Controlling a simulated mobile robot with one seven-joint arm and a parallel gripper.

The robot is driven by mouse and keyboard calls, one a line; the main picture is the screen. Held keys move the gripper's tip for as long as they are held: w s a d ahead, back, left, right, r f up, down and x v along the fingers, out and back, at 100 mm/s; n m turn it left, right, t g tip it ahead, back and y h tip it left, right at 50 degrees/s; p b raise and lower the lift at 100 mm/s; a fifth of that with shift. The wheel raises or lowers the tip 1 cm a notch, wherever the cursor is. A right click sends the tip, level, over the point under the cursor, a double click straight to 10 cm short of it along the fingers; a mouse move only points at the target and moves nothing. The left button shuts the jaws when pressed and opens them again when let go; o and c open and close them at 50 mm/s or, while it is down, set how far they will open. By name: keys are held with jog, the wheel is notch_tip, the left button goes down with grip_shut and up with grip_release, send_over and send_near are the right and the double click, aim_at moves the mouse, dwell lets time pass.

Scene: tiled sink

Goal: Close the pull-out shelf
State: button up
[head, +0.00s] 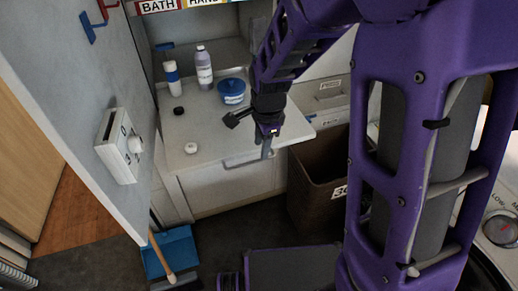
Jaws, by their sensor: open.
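The pull-out shelf (208,139) is a white board that sticks out over a white cabinet front, with a light bar handle (240,161) along its front edge. My gripper (248,138) is open and empty. It hangs over the front right part of the shelf, with one finger towards the left and the other near the right end of the handle. I cannot tell whether that finger touches the handle or the shelf. Part of the shelf's right side is hidden behind my gripper.
On the shelf stand a blue-lidded tub (231,91), a pale bottle (204,68), a blue-and-white bottle (173,79) and small caps. A brown basket (312,195) stands right of the cabinet. A blue dustpan (172,250) lies on the floor. An open panel (75,90) borders the left.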

aim_at(260, 160)
jog(key=f+b, duration=0.2)
jog(key=f, duration=0.1)
jog(key=w+f+b, duration=0.1)
jog(key=f, duration=0.1)
jog(key=shift+a, duration=0.15)
grip_shut()
dwell(1.4)
